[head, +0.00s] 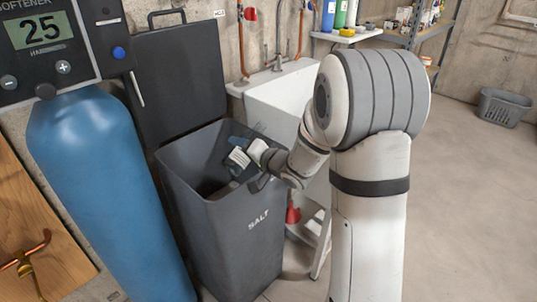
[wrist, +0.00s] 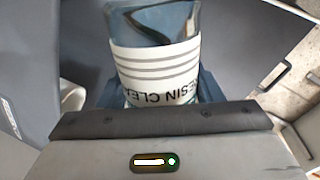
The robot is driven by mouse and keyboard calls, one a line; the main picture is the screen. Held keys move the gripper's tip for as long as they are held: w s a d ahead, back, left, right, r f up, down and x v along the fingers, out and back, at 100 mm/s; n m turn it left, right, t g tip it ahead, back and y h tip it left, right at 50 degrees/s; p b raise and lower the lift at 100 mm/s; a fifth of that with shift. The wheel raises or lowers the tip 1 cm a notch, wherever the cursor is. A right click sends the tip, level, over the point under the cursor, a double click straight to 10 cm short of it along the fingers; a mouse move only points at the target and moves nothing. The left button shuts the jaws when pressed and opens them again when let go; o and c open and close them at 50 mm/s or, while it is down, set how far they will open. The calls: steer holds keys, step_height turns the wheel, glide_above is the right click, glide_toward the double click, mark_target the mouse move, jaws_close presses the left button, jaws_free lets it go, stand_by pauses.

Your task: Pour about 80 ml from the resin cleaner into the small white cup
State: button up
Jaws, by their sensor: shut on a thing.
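The resin cleaner (wrist: 155,68) is a clear bluish bottle with a white, grey-striped label reading "RESIN CLEA". In the head view the resin cleaner (head: 237,158) is over the open top of the dark grey salt bin, apparently tilted. My gripper (wrist: 158,88) is shut on it, with a blue finger on each side of the label. I cannot identify the small white cup in either view.
The salt bin (head: 235,225) stands open, its lid (head: 177,75) raised behind. A blue softener tank (head: 105,180) is close on the left. A white sink (head: 280,100) stands behind my arm, with a red object (head: 293,214) below.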

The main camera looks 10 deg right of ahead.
steer(key=shift+s+a+r+m+p, duration=0.1)
steer(key=shift+s+a+m+p, duration=0.05)
steer(key=shift+m+p, duration=0.7)
steer(key=shift+r+g+p, duration=0.2)
steer(key=shift+g+p, duration=0.1)
steer(key=shift+p, duration=0.45)
steer(key=shift+w+d+f+m+p, duration=0.25)
steer(key=shift+m+p, duration=0.2)
steer(key=shift+p, duration=0.4)
steer(key=shift+y+p, duration=0.3)
steer(key=shift+p, duration=0.05)
steer(key=shift+d+f+m+g+p, duration=0.1)
steer(key=shift+m+g+p, duration=0.2)
steer(key=shift+m+p, duration=1.05)
steer(key=shift+s+a+n+p, duration=0.3)
steer(key=shift+a+n+p, duration=0.05)
steer(key=shift+n+p, duration=0.1)
steer(key=shift+s+a, duration=0.25)
steer(key=shift+a, duration=0.1)
steer(key=shift+s+a, duration=0.1)
steer(key=shift+m+y+p, duration=0.3)
steer(key=shift+y+p, duration=0.1)
steer(key=shift+p, duration=0.2)
